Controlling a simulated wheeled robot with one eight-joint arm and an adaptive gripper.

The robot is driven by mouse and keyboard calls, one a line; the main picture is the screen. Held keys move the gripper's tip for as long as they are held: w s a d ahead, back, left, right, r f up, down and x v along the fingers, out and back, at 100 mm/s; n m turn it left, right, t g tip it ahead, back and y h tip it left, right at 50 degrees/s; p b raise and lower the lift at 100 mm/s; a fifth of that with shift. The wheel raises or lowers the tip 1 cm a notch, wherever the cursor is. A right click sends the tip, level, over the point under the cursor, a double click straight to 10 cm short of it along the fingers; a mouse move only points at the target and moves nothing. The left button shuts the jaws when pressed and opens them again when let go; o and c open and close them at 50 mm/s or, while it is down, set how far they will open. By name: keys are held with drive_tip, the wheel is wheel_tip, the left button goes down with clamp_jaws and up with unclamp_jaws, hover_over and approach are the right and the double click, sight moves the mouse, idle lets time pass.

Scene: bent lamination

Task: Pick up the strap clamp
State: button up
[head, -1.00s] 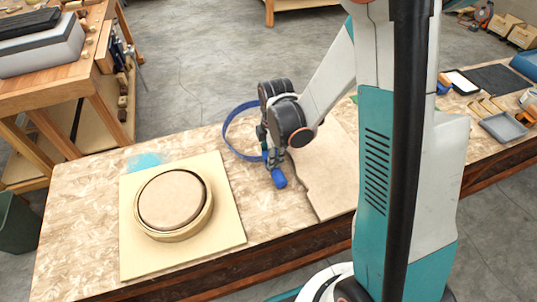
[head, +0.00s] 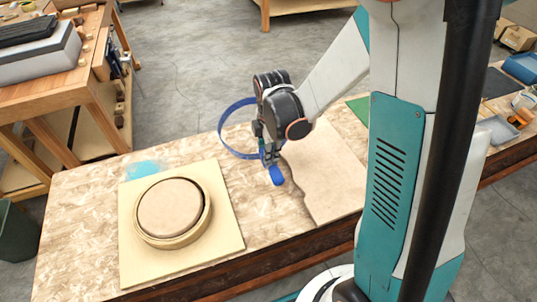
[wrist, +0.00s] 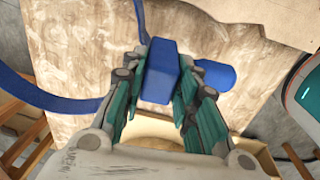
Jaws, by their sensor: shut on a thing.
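The strap clamp is a blue band loop with a blue buckle block and a rounded blue handle. In the head view its band (head: 228,130) loops out to the left of my gripper (head: 268,152), and its handle (head: 277,175) hangs below the fingers. In the wrist view the buckle block (wrist: 160,72) sits between the two teal fingers of my gripper (wrist: 160,90), which are shut on it. The handle (wrist: 215,76) shows to the right and the band (wrist: 60,100) curves off to the left. The clamp appears to be above the table.
A round wooden ring form (head: 173,207) rests on a square pale board (head: 225,235) on the chipboard table (head: 85,200), left of my gripper. A thin brown sheet (head: 325,175) lies to the right. A blue patch (head: 143,169) marks the table behind the board.

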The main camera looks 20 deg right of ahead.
wheel_tip(320, 180, up, 21)
drive_tip(key=p, duration=0.8)
drive_tip(key=shift+r, duration=0.15)
drive_tip(key=shift+s, duration=0.15)
